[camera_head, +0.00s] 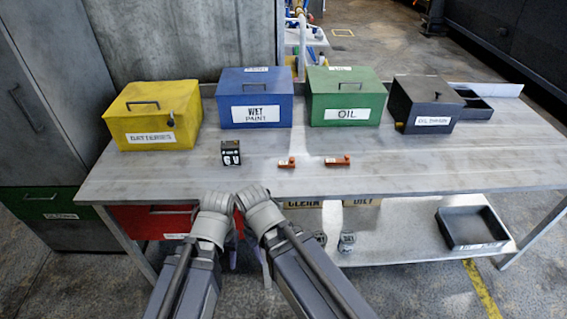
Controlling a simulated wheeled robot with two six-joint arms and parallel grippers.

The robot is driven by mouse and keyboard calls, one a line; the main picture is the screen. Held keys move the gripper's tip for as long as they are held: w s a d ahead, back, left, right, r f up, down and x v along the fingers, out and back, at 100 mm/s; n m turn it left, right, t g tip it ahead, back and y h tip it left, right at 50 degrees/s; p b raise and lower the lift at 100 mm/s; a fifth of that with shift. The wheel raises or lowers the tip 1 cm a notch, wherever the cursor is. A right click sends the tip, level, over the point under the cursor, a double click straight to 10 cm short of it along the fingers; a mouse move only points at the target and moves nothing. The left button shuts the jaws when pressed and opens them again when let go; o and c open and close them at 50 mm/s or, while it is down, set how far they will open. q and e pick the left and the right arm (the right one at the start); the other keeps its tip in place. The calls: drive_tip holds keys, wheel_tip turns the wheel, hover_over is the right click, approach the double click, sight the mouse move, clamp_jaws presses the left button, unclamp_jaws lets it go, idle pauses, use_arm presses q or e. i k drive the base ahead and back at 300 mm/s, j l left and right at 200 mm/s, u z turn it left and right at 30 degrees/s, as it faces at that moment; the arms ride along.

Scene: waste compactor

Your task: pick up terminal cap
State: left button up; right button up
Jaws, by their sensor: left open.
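Two small orange-red pieces that look like terminal caps lie on the grey workbench (430,165): one left terminal cap (286,163) and one right terminal cap (337,161). A small black 6V battery (231,153) stands to their left. My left gripper (215,202) is at the bench's front edge, below the battery and left of the caps. It is open and touches no cap. My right gripper (257,207) is close beside it, below and left of the left cap; its fingers are not clear.
Lidded boxes line the back of the bench: yellow batteries (152,116), blue wet paint (255,98), green oil (345,96) and black (424,105). A black tray (472,229) sits on the lower shelf. The bench's front right is clear.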

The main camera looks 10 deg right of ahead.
sight(291, 164)
drive_tip(key=i+l+u, duration=0.2)
drive_tip(key=l, duration=0.15)
drive_tip(key=i+l+u, duration=0.2)
drive_tip(key=l, duration=0.2)
drive_tip(key=l+u, duration=0.2)
drive_tip(key=l, duration=0.2)
drive_tip(key=l+u, duration=0.2)
drive_tip(key=l, duration=0.2)
drive_tip(key=i, duration=0.05)
